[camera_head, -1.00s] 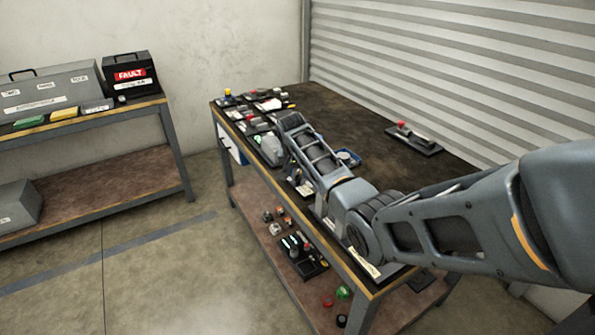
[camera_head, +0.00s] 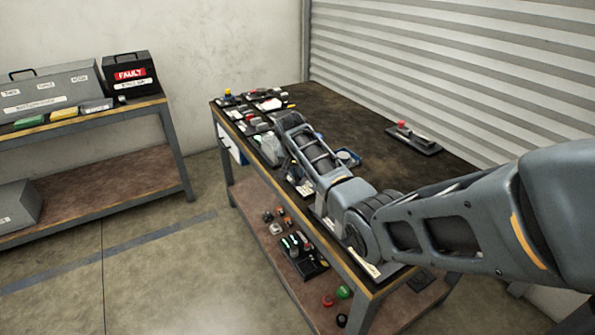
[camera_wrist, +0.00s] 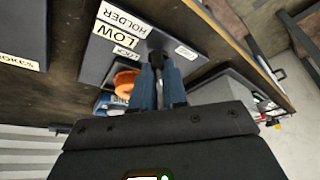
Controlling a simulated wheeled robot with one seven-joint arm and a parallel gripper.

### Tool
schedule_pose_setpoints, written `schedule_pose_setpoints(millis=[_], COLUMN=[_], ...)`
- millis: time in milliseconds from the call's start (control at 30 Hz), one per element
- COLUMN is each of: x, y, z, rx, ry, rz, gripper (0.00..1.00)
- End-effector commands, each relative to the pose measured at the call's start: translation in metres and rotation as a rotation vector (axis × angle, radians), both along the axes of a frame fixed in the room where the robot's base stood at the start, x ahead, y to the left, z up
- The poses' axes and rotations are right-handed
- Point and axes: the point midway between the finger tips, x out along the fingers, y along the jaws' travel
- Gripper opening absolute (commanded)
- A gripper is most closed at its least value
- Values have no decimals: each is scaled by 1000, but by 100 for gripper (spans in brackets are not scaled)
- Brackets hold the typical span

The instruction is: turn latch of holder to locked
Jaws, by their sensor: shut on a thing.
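The holder (camera_wrist: 95,70) shows in the wrist view as a grey plate with labels reading HOLDER, LOW and LOCK. Its latch (camera_wrist: 156,45) is a small dark lever near the LOCK label. My gripper (camera_wrist: 157,68) has its two blue fingers closed on the latch, seen from above. The fingers hide the lower part of the latch, and I cannot tell its exact turn angle. An orange rounded part (camera_wrist: 124,80) is just left of the fingers. In the head view my arm covers the gripper and latch.
The dark workbench (camera_head: 350,115) holds several small items at its far left end. A black tray with a red-topped part (camera_head: 413,138) lies near the shutter. Its lower shelf (camera_head: 248,205) carries loose parts. A second bench (camera_head: 100,108) with grey cases stands left.

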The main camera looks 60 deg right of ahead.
Motion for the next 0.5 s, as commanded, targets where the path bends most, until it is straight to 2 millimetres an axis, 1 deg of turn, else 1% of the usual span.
schedule_pose_setpoints(millis=[233,500], x=[2,4], y=[1,1], z=[-2,-3], rx=[2,1], ry=[0,1], rz=[-123,-354], gripper=[0,0])
